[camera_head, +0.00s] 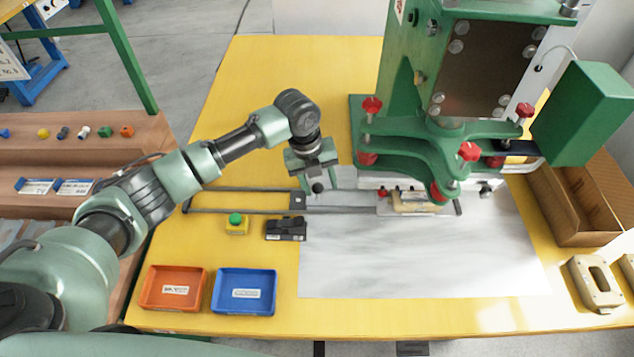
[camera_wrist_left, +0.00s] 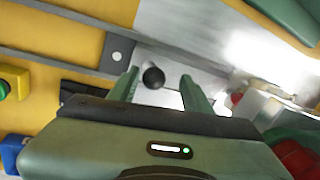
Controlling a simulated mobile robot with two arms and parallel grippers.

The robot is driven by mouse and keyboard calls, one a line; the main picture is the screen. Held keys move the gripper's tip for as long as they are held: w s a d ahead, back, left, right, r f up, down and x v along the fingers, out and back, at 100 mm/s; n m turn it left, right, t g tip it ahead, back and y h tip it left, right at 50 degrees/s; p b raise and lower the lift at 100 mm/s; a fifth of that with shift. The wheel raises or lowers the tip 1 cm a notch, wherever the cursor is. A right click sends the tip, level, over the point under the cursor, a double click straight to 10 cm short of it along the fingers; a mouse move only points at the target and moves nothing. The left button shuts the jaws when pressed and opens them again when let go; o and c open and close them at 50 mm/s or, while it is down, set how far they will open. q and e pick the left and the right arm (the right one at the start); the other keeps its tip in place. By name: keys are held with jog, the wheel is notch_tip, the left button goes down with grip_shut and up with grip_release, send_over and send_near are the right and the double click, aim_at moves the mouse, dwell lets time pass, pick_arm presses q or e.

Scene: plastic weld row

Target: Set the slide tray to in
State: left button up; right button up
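The slide tray's long grey rails (camera_head: 240,211) run left to right across the yellow table, in front of the green press. A round black knob (camera_wrist_left: 153,78) stands over the slide. My left gripper (camera_wrist_left: 159,84) is open, with one finger on each side of the knob and gaps visible between. In the head view the left gripper (camera_head: 318,187) points down over the slide, left of the press. A cream part (camera_head: 418,203) sits at the right end of the slide, under the press head. My right gripper is not in view.
The green press (camera_head: 440,150) with red knobs stands close to the right of my left gripper. A green button on a yellow box (camera_head: 236,226) and a black block (camera_head: 286,229) lie in front of the rails. Orange (camera_head: 173,289) and blue (camera_head: 244,292) trays stand nearer.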

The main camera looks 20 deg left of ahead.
pick_arm(q)
jog(key=shift+a, duration=0.1)
jog(key=shift+a+r, duration=0.1)
jog(key=shift+r, duration=0.15)
jog(key=r, duration=0.4)
jog(key=a+r, duration=0.1)
jog(key=r, duration=0.2)
jog(key=shift+s+r+b, duration=0.1)
jog(key=shift+s+b, duration=0.2)
